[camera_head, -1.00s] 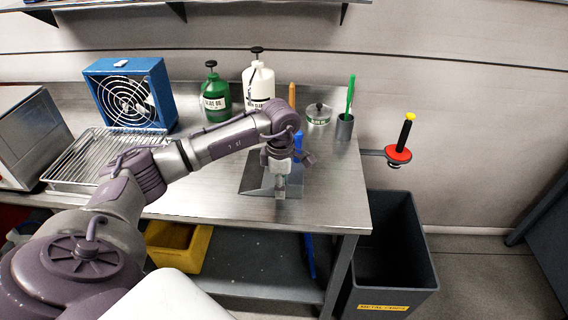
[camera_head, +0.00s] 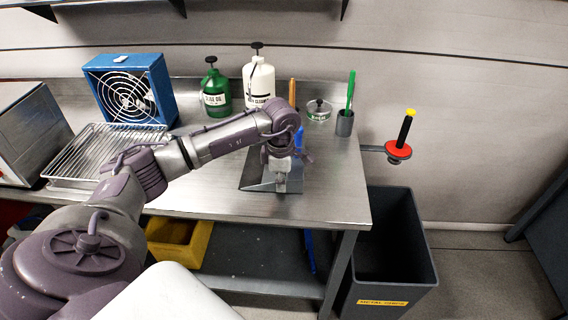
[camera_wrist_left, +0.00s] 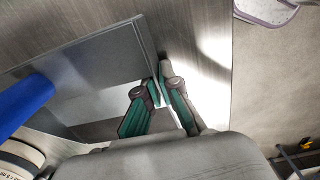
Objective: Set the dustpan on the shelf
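The grey metal dustpan (camera_head: 258,180) with a blue handle (camera_head: 299,138) lies on the steel workbench. It also shows in the left wrist view, with its pan (camera_wrist_left: 100,60) and blue handle (camera_wrist_left: 25,103). My left gripper (camera_head: 280,184) reaches down at the pan's side. In the left wrist view my left fingers (camera_wrist_left: 161,88) are close together at the pan's edge. Whether they press on the edge is unclear. A wall shelf (camera_head: 250,3) shows at the top, and a lower shelf (camera_head: 255,265) lies under the bench. My right gripper is not in view.
Green (camera_head: 215,92) and white (camera_head: 259,84) bottles stand behind my arm. A grey cup (camera_head: 344,124) with a green-handled tool stands at right. A blue fan (camera_head: 130,90) and wire rack (camera_head: 85,160) are at left. A yellow bin (camera_head: 195,248) sits below; a grey bin (camera_head: 420,245) stands right.

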